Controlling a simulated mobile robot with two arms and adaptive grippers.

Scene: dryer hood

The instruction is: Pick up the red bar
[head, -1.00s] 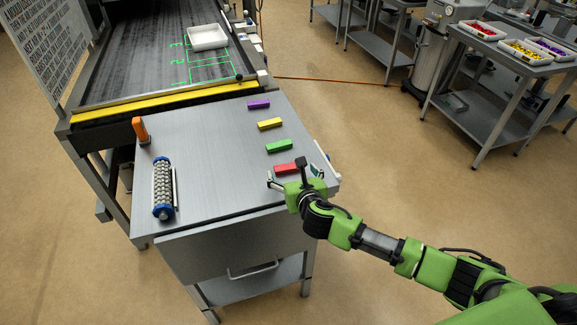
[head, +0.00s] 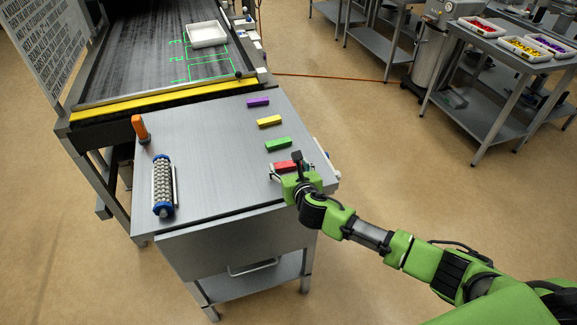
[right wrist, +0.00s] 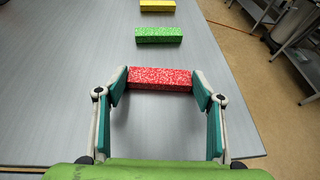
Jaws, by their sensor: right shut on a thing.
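The red bar (right wrist: 160,79) lies across the mouth of my right gripper (right wrist: 160,90) in the right wrist view, with a teal finger pad touching each of its ends. In the head view the red bar (head: 285,165) is at the near right of the grey table, partly hidden by my right gripper (head: 290,172). The right gripper is shut on the bar. The bar appears to rest on the table top or very close to it; I cannot tell which. My left gripper is not in view.
A green bar (head: 278,144), a yellow bar (head: 269,121) and a purple bar (head: 258,102) lie beyond it on the table (head: 215,165). A roller (head: 163,185) and an orange-handled tool (head: 140,129) are at the left. A white tray (head: 206,34) sits on the dark conveyor.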

